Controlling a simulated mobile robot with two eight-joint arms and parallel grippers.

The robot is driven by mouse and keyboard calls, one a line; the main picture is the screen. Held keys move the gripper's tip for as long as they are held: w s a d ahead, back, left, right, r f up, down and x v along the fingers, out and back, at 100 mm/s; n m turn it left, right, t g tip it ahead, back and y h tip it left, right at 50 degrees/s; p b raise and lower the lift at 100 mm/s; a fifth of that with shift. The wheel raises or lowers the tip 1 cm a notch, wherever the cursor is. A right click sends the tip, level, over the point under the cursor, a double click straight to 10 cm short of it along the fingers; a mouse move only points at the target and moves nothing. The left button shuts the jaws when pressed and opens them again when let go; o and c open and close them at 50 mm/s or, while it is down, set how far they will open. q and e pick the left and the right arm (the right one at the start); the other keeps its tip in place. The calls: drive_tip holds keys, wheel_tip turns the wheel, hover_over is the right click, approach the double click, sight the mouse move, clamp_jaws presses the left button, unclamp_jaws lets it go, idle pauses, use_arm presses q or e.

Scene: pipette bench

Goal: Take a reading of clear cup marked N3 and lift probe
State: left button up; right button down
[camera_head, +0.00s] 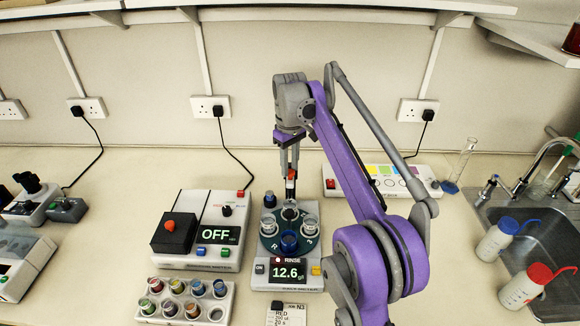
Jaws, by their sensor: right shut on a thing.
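My right gripper (290,172) hangs over the meter's round carousel, shut on a slim dark probe with an orange-red part (291,186). The probe points down at the back cup (290,212); I cannot tell whether its tip is in the cup. Other cups stand on the carousel: a clear one at left (268,226), a clear one at right (311,223) and a blue one in front (289,242). No N3 mark is readable on any cup. The meter (261,281) shows 12.6 and RINSE. A card (288,313) at the bottom edge reads N3 and RED. My left gripper is out of view.
A rack (228,296) of coloured cups stands front left. Behind it is a box showing OFF (217,234). The sink (535,230) and two wash bottles (497,240) are at right.

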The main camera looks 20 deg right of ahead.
drive_tip(key=shift+s, duration=0.1)
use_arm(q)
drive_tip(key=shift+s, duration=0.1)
use_arm(e)
drive_tip(key=c, duration=0.6)
unclamp_jaws()
use_arm(q)
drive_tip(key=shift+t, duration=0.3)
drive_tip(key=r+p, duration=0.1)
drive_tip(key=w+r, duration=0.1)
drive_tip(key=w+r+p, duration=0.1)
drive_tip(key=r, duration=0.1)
drive_tip(key=shift+p, duration=0.3)
use_arm(e)
wheel_tip(320, 180, up, 11)
drive_tip(key=shift+f, duration=0.15)
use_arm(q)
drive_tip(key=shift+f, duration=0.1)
